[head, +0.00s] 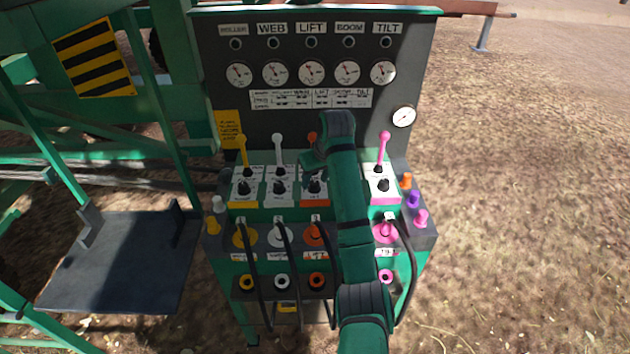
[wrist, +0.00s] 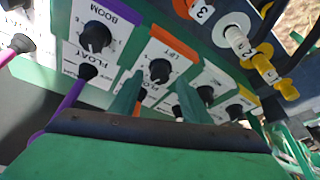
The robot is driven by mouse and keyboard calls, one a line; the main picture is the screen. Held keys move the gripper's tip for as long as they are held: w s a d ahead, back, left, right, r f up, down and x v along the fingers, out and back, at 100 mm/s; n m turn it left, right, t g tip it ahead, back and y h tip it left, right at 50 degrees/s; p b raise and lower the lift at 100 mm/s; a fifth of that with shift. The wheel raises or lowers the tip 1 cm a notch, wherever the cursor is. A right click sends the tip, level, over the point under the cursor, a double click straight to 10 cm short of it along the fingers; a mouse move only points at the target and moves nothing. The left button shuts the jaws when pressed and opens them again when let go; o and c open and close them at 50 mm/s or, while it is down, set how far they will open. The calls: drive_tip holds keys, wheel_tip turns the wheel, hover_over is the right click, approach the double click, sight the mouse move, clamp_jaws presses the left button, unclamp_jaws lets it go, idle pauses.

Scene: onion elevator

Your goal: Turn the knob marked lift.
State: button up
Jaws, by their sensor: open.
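The lift knob (head: 315,187) is a small black knob on a white plate in the orange column of the control panel. In the wrist view, the lift knob (wrist: 160,69) sits under an orange strip reading LIFT. My gripper (head: 313,168) hangs just above and behind it in the head view, fingers partly hidden by my wrist. In the wrist view, my gripper (wrist: 159,80) is open, with its two green fingers pointing toward the knob, one on each side of its lower part. I cannot tell whether they touch it.
The boom knob (wrist: 95,37) is close by in the wrist view. White (head: 278,145), yellow (head: 242,148) and pink (head: 384,146) levers stand on the panel. My arm hides most of the boom column. Black hoses hang in front.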

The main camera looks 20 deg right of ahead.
drive_tip(key=shift+w+f, duration=0.25)
drive_tip(key=shift+f, duration=0.4)
drive_tip(key=c, duration=1)
drive_tip(key=shift+c, duration=0.2)
drive_tip(key=shift+m, duration=0.3)
drive_tip(key=m+h, duration=0.1)
drive_tip(key=m, duration=0.2)
drive_tip(key=shift+a, duration=0.2)
drive_tip(key=shift+m+h, duration=0.9)
drive_tip(key=shift+m, duration=1.1)
drive_tip(key=shift+r, duration=0.1)
